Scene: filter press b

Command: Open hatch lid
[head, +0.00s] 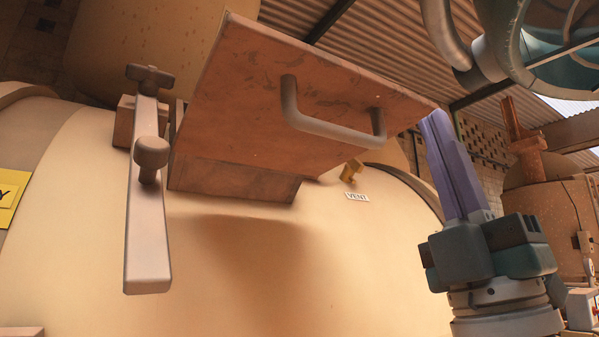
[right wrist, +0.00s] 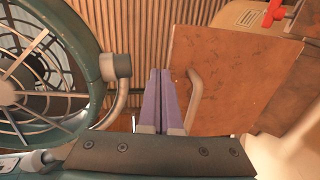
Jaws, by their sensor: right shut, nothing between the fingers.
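The hatch lid (head: 270,95) is a rust-brown square plate with a grey bar handle (head: 335,128). It stands raised and tilted above a short brown hatch neck (head: 232,178) on the tan vessel. My right gripper (head: 436,118) has its purple fingers together and empty, pointing up at the lid's right corner. In the head view the fingertips overlap the lid's edge, and I cannot tell if they touch it. In the right wrist view the fingers (right wrist: 160,74) are beside the lid (right wrist: 225,80), left of its handle (right wrist: 194,97). My left gripper is out of view.
A pale clamp bar (head: 147,215) with dark knobs stands left of the lid. A large caged fan-like wheel (right wrist: 40,70) is close on the left in the wrist view.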

